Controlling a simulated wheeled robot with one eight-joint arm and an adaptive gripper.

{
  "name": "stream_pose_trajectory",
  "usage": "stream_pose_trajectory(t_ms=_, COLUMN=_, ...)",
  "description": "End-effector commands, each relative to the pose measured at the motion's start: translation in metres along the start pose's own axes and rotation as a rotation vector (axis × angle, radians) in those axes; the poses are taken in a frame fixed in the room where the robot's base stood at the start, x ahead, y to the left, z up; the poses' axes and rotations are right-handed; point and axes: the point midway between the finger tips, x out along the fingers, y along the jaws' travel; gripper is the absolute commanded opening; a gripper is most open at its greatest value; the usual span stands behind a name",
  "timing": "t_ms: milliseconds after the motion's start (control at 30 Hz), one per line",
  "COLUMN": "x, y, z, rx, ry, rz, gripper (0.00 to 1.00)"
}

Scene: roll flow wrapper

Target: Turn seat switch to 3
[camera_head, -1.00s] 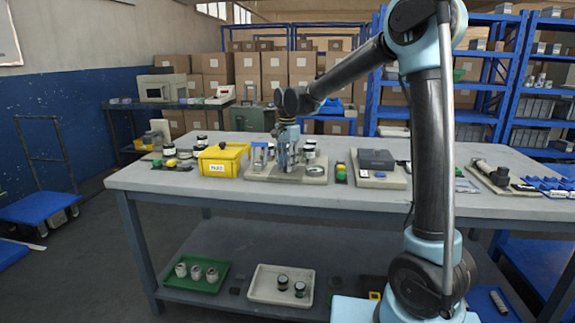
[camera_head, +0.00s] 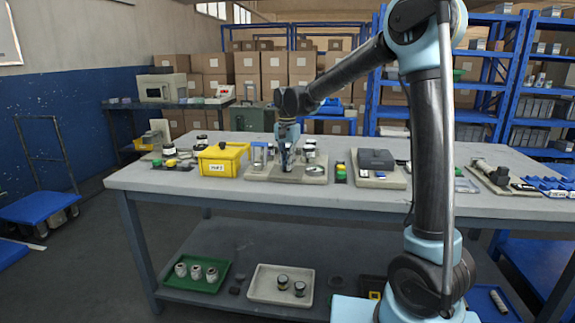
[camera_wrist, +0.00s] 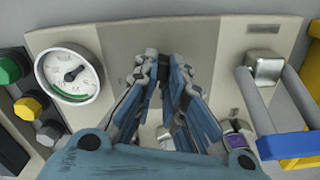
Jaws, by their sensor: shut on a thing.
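My gripper (camera_wrist: 163,56) points down at a beige panel (camera_wrist: 115,38) in the wrist view, its blue-grey fingers close together at the tips. It is shut on the seat switch, which the fingers hide almost entirely; I cannot read its position. In the head view my gripper (camera_head: 288,172) is low over the middle of the same panel (camera_head: 257,176) on the table.
In the wrist view a round gauge (camera_wrist: 72,76) is at left, with green (camera_wrist: 10,68) and yellow (camera_wrist: 28,107) buttons beyond it. A metal block and handle (camera_wrist: 266,68) stand at right. In the head view a yellow bin (camera_head: 222,160) is left of the panel.

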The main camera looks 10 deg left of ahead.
Motion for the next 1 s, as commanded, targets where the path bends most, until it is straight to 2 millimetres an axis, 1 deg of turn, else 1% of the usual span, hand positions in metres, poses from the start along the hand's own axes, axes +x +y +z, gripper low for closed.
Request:
stream_pose_trajectory(t_ms=200, x=-0.0005, y=-0.0006, z=-0.0004, rx=-0.145, ry=0.001, rz=-0.001, gripper=0.0)
stream_pose_trajectory(t_ms=433, x=-0.0005, y=-0.0006, z=-0.0005, rx=-0.246, ry=0.001, rz=-0.001, gripper=0.0)
stream_pose_trajectory(t_ms=633, x=-0.0006, y=-0.0005, z=-0.0005, rx=-0.284, ry=0.001, rz=-0.001, gripper=0.0)
stream_pose_trajectory(t_ms=1000, x=-0.0006, y=-0.0004, z=-0.0006, rx=-0.289, ry=0.001, rz=-0.001, gripper=0.0)
